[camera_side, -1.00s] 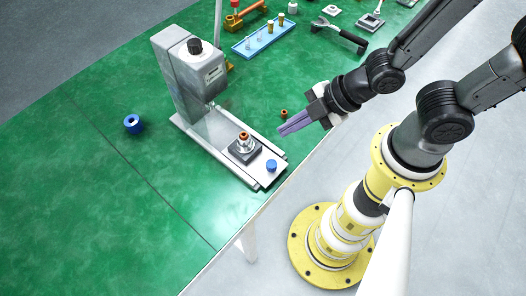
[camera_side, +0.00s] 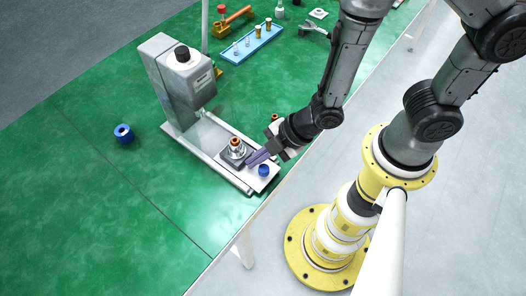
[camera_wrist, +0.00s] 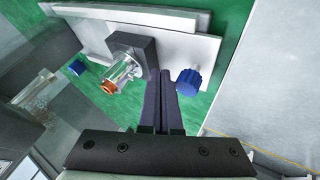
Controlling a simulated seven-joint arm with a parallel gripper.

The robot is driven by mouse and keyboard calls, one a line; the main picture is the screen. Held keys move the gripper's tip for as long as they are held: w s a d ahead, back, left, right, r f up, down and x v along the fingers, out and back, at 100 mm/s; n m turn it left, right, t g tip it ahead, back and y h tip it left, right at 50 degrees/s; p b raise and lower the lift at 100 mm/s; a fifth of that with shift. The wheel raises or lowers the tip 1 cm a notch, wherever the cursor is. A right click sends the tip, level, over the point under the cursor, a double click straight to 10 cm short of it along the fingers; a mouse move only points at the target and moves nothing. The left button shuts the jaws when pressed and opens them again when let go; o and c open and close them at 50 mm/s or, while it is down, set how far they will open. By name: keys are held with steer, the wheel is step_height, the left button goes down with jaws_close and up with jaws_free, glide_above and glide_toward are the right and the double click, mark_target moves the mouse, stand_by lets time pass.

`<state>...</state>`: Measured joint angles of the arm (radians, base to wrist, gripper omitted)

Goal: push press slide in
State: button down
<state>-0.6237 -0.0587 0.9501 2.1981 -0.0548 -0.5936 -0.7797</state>
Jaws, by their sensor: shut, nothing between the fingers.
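The grey press (camera_side: 178,85) stands on the table with its slide (camera_side: 262,183) extending out toward the table's front edge. On the slide sits a dark block (camera_side: 228,163) holding a metal part with an orange top (camera_side: 236,143). A blue knob (camera_side: 264,170) is near the slide's outer end; it also shows in the wrist view (camera_wrist: 188,82). My gripper (camera_side: 250,162) is shut and empty. Its purple fingers are between the dark block and the blue knob, low over the slide. In the wrist view the fingertips (camera_wrist: 160,75) appear close beside the block; contact is unclear.
A blue ring (camera_side: 123,133) lies on the green table left of the press. A light blue tray (camera_side: 250,43) with small parts, an orange-handled tool (camera_side: 235,17) and other items are at the back. The table left of the press is mostly clear.

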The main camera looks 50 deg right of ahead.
mark_target(230, 142)
steer(key=shift+w+f, duration=0.1)
stand_by(0.3)
steer(key=w, duration=0.8)
steer(key=shift+s, duration=0.15)
